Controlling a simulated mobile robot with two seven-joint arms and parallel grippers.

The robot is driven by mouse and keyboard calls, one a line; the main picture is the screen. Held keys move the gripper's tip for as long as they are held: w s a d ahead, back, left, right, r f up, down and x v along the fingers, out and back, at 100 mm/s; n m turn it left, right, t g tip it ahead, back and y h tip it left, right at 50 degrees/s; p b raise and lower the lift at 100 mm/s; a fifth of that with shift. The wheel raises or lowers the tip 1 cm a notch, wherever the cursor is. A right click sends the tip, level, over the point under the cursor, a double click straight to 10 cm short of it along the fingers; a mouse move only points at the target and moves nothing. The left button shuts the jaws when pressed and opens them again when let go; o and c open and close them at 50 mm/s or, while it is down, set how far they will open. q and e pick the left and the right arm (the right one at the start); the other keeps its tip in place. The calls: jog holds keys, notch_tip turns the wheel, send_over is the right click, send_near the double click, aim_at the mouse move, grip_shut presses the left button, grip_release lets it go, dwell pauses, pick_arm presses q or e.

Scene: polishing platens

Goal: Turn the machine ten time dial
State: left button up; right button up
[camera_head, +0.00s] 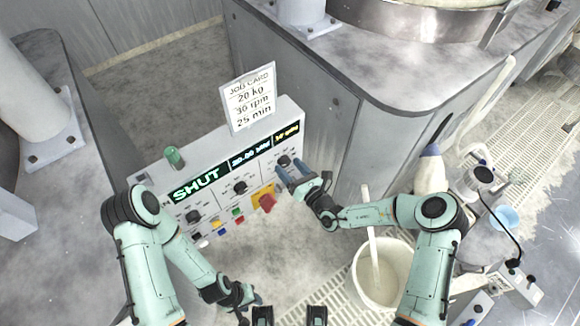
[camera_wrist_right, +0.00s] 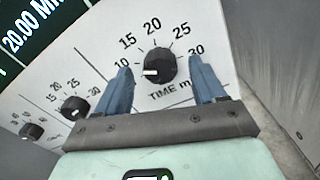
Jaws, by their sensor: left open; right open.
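The time dial (camera_wrist_right: 160,65) is a round black knob with a white mark on the white panel. Its scale runs 10, 15, 20, 25, 30, and the mark points left, near 10. In the head view the dial (camera_head: 284,161) is at the right end of the control panel. My right gripper (camera_head: 293,171) is open there, one blue finger on each side of the dial in the right wrist view. I cannot tell whether the fingers touch it. My left gripper (camera_head: 248,303) is open and empty, low in the head view, away from the panel.
The control panel (camera_head: 217,222) has a display reading SHUT, other dials (camera_head: 240,187), coloured buttons, and a red knob (camera_head: 267,203) on yellow close to my right gripper. A job card (camera_head: 250,97) stands above, reading 20 kg, 30 rpm, 25 min. A white bucket (camera_head: 403,262) stands lower right.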

jog(key=shift+w+a, duration=0.2)
jog(key=shift+w, duration=0.05)
jog(key=c, duration=1.1)
jog(key=shift+o, duration=0.2)
